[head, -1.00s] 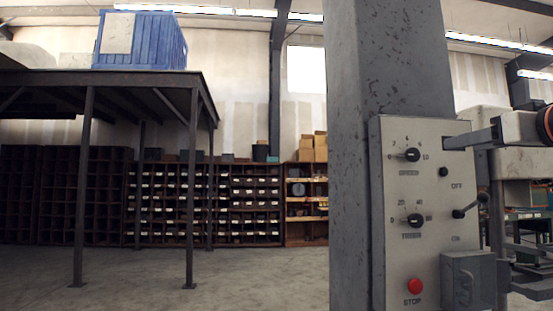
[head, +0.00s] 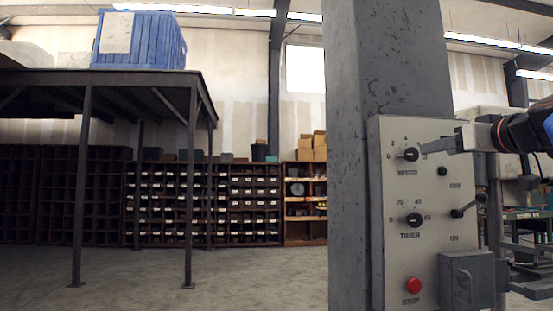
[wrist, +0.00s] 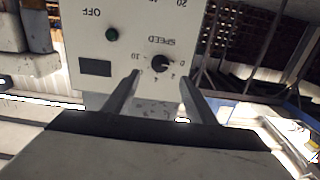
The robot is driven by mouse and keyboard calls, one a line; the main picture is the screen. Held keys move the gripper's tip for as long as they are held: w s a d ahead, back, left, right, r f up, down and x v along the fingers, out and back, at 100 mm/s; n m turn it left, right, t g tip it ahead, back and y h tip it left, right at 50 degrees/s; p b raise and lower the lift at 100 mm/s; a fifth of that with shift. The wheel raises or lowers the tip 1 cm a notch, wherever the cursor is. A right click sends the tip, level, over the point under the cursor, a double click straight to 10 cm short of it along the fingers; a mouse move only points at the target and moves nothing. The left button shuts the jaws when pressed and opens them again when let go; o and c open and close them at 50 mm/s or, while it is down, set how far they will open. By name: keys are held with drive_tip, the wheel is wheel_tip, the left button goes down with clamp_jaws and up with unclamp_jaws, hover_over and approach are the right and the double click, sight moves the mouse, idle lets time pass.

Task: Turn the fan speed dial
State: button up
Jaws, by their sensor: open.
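The speed dial (head: 411,154) is a black knob at the top of a pale control panel (head: 390,260) fixed to a grey column. In the wrist view the speed dial (wrist: 160,63) shows upside down, between and beyond the two fingertips. My gripper (head: 425,148) reaches in from the right in the head view, its fingertips close to the dial's right side. In the wrist view my gripper (wrist: 160,80) is open, with a finger on each side of the dial and nothing held. I cannot tell whether a finger touches the dial.
Below the dial are a timer dial (head: 414,220), a red stop button (head: 414,285) and a grey box (head: 467,281). A metal table (head: 150,77) with a blue crate (head: 140,40) stands at left.

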sight(413, 154)
drive_tip(key=shift+w+a, duration=0.2)
drive_tip(key=shift+w, duration=4.6)
drive_tip(key=shift+c, duration=0.6)
drive_tip(key=c, duration=0.9)
